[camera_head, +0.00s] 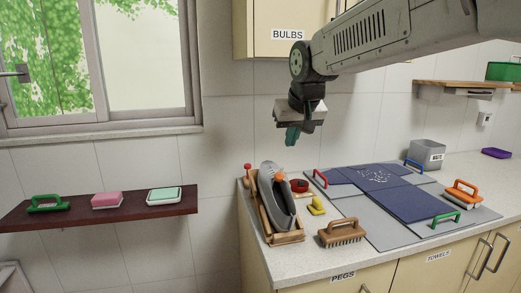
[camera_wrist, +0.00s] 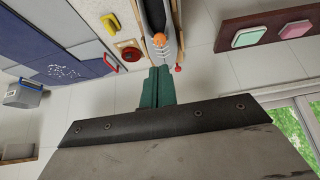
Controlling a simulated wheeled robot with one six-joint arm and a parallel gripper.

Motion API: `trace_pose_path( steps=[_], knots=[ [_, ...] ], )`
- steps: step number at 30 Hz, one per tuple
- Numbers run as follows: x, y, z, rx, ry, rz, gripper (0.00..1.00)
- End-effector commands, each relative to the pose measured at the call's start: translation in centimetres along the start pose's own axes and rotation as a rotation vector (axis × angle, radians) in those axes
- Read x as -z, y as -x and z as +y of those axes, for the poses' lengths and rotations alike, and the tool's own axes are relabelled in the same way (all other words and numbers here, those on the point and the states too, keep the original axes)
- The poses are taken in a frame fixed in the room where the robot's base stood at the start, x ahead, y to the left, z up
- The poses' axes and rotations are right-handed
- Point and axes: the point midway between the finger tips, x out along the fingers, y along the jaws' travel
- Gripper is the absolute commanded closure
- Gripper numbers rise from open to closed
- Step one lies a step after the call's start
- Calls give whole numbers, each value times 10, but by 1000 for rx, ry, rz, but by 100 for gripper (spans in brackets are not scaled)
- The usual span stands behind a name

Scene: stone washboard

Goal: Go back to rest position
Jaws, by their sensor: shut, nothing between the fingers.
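My gripper (camera_head: 292,136) is shut and empty. It hangs in the air above the counter, over the wooden rack with the grey shoe (camera_head: 277,198), and touches nothing. In the wrist view its green fingers (camera_wrist: 157,76) are together, with the grey shoe (camera_wrist: 158,20) and its orange part beyond the tips. My arm reaches in from the upper right in the head view.
The counter (camera_head: 300,257) holds a brown brush (camera_head: 340,233), a yellow item (camera_head: 317,206), blue and grey panels (camera_head: 412,204) with coloured handles, and a grey bin (camera_head: 427,155). A dark red shelf (camera_head: 99,212) is left. A cabinet (camera_head: 275,47) hangs above.

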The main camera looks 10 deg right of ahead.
Motion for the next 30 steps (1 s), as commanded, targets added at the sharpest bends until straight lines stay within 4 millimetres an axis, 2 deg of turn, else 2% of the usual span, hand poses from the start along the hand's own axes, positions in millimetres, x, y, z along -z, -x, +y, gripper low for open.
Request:
trace_pose_path(
  steps=[2, 5, 8, 11, 15, 18, 21, 24, 27, 30],
  knots=[
    [-3, 0, 0, -1, 6, -13, 100],
    [-24, -9, 1, -3, 14, -78, 100],
    [-68, -10, 5, -6, 25, -171, 100],
    [-128, 1, 11, -8, 30, -269, 100],
    [-219, 22, 19, -5, 32, -385, 100],
    [-278, 36, 24, -2, 26, -441, 100],
    [-323, 44, 27, -1, 20, -469, 100],
    [-349, 49, 28, -1, 11, -465, 100],
    [-357, 53, 29, -2, 3, -439, 100],
    [-356, 57, 30, -4, -1, -418, 100]
  ],
)
